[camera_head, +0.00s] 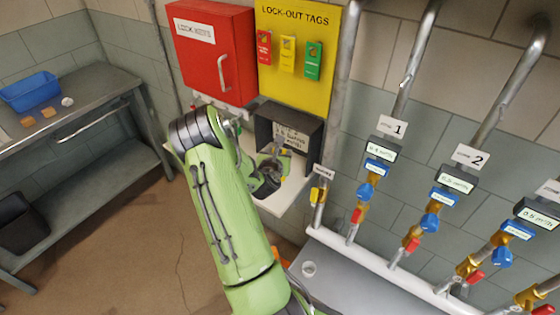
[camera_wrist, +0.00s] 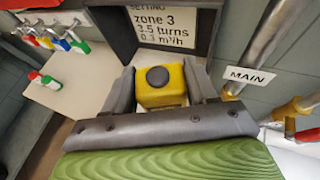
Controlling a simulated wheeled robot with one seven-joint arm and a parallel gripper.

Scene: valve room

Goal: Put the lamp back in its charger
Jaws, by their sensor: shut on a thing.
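My gripper (camera_wrist: 160,82) is shut on a small yellow block with a round black face, which looks like the lamp (camera_wrist: 172,98). In the head view my gripper (camera_head: 272,172) is over the white shelf, in front of a dark open box (camera_head: 262,132); a bit of yellow shows between the fingers. I cannot make out a charger for certain.
A red lock box (camera_head: 205,75) and a yellow tag board (camera_head: 325,80) hang above the shelf. Pipes with valves (camera_head: 430,222) stand to the right. Small red and green items (camera_wrist: 45,80) are on the shelf's left part. A bench with a blue bin (camera_head: 30,92) is far left.

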